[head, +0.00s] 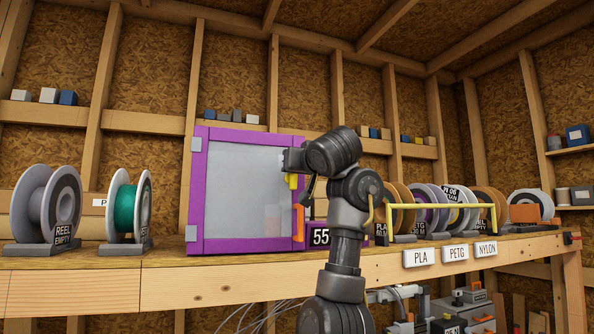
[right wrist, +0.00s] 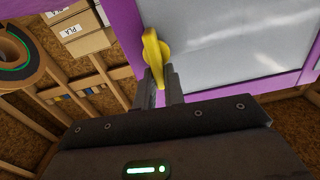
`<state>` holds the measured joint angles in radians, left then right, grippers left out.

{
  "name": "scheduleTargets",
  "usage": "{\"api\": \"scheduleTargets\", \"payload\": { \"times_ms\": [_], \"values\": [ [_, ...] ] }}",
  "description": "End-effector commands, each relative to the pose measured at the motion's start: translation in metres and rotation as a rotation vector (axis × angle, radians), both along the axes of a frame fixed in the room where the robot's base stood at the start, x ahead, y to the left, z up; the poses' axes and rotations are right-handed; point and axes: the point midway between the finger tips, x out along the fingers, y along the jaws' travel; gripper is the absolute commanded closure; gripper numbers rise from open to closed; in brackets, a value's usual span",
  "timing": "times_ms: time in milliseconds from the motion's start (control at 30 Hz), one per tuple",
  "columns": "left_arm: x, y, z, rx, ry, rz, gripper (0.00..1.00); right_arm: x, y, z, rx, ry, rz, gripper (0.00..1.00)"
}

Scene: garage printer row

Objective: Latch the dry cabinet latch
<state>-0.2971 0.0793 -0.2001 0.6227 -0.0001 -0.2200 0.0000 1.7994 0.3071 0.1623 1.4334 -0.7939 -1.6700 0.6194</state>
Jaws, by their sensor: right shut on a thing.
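The dry cabinet (head: 195,205) is a purple-framed box with a pale, see-through door (head: 245,185). It stands on the wooden bench, and its door looks closed against the frame. The latch is a small yellow lever (head: 291,181) high on the door's right edge. In the right wrist view the yellow latch (right wrist: 155,50) sits between my fingertips. My right gripper (right wrist: 162,82) is shut on it; in the head view the gripper (head: 297,180) is partly hidden by its own wrist. My left gripper is not in view.
An orange handle (head: 298,223) is on the door's edge below the latch. A black display reading 55 (head: 320,236) stands right of the cabinet.

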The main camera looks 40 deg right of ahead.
Motion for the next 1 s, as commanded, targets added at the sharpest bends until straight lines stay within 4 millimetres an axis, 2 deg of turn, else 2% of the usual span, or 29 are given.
{"api": "scheduleTargets", "payload": {
  "times_ms": [267, 1000],
  "values": [
    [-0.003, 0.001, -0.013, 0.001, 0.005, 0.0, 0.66, -0.001, -0.004, -0.003, 0.18, -0.063, 0.0, 1.0],
    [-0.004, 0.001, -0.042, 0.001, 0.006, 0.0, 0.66, -0.005, -0.014, -0.011, 0.845, -0.294, -0.001, 1.0]
  ]
}}
